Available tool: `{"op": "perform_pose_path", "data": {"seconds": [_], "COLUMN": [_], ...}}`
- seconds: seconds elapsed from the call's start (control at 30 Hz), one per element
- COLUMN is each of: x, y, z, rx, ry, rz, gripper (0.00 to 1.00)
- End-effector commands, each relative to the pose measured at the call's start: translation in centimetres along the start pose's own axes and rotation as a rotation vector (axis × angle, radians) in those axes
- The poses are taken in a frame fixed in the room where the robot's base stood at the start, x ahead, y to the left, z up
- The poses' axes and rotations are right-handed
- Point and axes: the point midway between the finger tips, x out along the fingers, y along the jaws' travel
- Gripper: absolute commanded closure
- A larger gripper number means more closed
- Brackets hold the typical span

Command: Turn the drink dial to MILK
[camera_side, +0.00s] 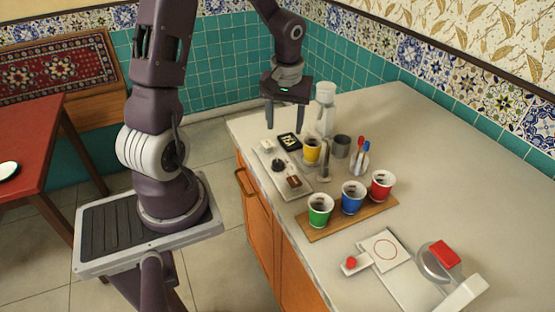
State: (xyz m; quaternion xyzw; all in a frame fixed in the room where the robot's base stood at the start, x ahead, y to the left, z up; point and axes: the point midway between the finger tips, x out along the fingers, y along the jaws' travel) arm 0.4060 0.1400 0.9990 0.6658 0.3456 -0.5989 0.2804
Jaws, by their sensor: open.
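The drink dial (278,165) is a small dark knob on a pale panel (296,160) near the counter's left edge. Small tiles sit around it: a white one (267,146), a black one with a pale mark (289,141) and a brown one (293,182). Which is MILK and where the dial points are too small to read. My gripper (286,129) is open, fingers pointing down, empty, above and behind the dial and apart from it.
A yellow cup (311,150), metal spout (324,160), pale bottle (325,108) and grey cup (341,146) stand right of the dial. Green (319,210), blue (352,197) and red (381,186) cups stand on a wooden board (335,222) in front.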

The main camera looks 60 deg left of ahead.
Motion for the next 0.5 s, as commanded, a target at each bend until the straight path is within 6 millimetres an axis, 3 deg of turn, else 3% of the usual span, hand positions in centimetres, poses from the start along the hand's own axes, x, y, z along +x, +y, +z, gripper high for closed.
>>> {"op": "perform_pose_path", "data": {"seconds": [0.03, 0.13, 0.5], "x": [2.8, 6.8, 13.4], "y": [-0.8, -1.7, -1.9], "z": [-0.8, -1.6, -1.2], "rx": [-0.076, -0.196, -0.260], "ry": [-0.047, -0.102, -0.134], "rz": [0.001, 0.015, 0.024], "gripper": [0.45, 0.45, 0.45]}}
